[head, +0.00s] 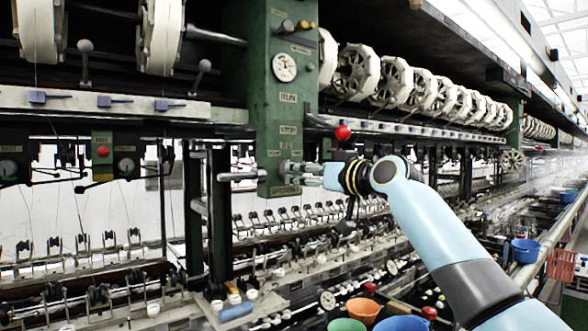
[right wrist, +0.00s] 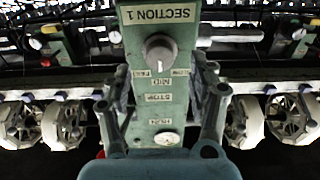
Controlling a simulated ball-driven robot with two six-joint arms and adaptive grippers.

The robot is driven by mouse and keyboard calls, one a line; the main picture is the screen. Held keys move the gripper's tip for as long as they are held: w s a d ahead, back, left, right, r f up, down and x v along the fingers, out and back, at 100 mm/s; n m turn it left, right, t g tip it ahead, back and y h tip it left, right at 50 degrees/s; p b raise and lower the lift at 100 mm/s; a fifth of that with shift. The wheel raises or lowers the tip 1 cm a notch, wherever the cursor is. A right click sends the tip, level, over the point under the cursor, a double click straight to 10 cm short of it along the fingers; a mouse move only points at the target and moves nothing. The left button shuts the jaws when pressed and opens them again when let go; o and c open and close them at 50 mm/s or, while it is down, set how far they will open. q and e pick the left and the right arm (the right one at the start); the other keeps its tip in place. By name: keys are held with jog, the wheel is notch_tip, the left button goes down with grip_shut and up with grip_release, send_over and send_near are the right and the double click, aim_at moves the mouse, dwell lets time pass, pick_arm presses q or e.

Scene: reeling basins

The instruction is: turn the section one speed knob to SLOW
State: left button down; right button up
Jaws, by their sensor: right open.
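The section one speed knob (right wrist: 160,50) is a round grey knob on a green panel (right wrist: 158,110) in the right wrist view. The label SECTION 1 (right wrist: 158,13) shows upside down above it. A small light mark on the knob points toward the picture's bottom, between two small labels left and right. The right one (right wrist: 180,72) seems to read SLOW, but is blurred. My right gripper (head: 292,171) is at the lower part of the green column (head: 283,100) in the head view. Its open fingers lie either side of the knob; contact cannot be told. My left gripper is not in view.
A red ball-ended lever (head: 343,133) stands just above my right gripper. A gauge (head: 285,67) sits higher on the column. White reels (head: 390,80) run along the machine to the right. Blue (head: 524,250) and orange (head: 363,309) basins stand at lower right.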

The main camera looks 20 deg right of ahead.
aim_at(294, 174)
jog(key=x, duration=0.5)
jog(key=shift+p, duration=0.4)
jog(key=shift+s, duration=0.1)
jog(key=c, duration=0.9)
jog(key=shift+f+n+b, duration=0.15)
jog(key=shift+n+b, duration=0.15)
jog(key=shift+b, duration=0.35)
jog(key=shift+c, duration=0.2)
jog(key=n+b, duration=0.5)
jog(key=b, duration=0.3)
jog(key=shift+f+n+b, duration=0.1)
jog(key=shift+n+b, duration=0.2)
jog(key=shift+n, duration=0.1)
jog(key=shift+d+n+b, duration=0.1)
jog(key=shift+n+b, duration=1.05)
jog(key=shift+n, duration=0.15)
jog(key=shift+r, duration=0.25)
